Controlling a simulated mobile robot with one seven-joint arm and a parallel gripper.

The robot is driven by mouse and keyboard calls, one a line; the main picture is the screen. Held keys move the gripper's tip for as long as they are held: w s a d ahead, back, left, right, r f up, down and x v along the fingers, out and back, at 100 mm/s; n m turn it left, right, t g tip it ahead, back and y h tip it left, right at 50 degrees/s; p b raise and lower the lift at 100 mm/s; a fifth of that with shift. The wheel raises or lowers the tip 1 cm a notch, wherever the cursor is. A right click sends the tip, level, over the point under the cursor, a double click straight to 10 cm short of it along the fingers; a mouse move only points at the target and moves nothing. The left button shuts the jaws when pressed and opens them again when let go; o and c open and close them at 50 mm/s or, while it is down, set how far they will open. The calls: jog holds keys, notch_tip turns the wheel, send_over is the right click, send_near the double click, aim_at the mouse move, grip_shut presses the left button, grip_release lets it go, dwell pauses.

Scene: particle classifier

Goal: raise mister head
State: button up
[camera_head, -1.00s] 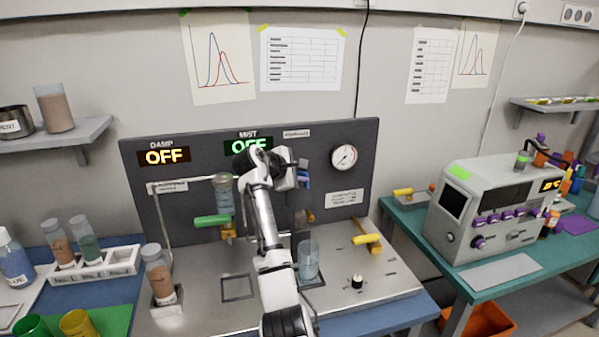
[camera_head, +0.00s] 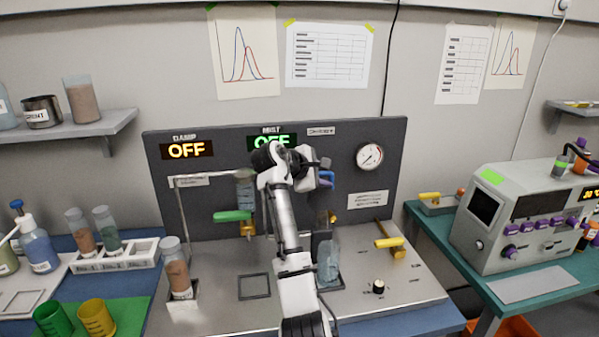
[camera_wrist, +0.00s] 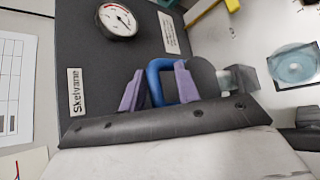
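A blue loop handle (camera_wrist: 158,78), seemingly part of the mister head, stands out from the dark panel under the MIST sign; a bit of it shows in the head view (camera_head: 326,178). My gripper (camera_wrist: 160,88) has its two purple fingers apart, one on each side of the handle. I cannot tell whether either finger touches it. A grey rounded part (camera_wrist: 203,77) sits beside the right finger, partly hidden. In the head view my gripper (camera_head: 318,178) is at the panel, right of the MIST sign. A clear jar (camera_head: 328,258) stands below in a square recess.
The panel (camera_head: 380,200) carries a gauge (camera_head: 369,156). Both signs read OFF. A yellow handle (camera_head: 389,242) and black knob (camera_head: 379,287) are on the bench at right; a green handle (camera_head: 232,216) is at left. A filled tube (camera_head: 177,272) stands at the bench's left.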

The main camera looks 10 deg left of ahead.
jog(key=a+b+v, duration=0.1)
jog(key=b+v, duration=0.1)
jog(key=v, duration=1)
jog(key=shift+t+b, duration=0.3)
jog(key=shift+b, duration=0.1)
jog(key=shift+w+a+r, duration=0.1)
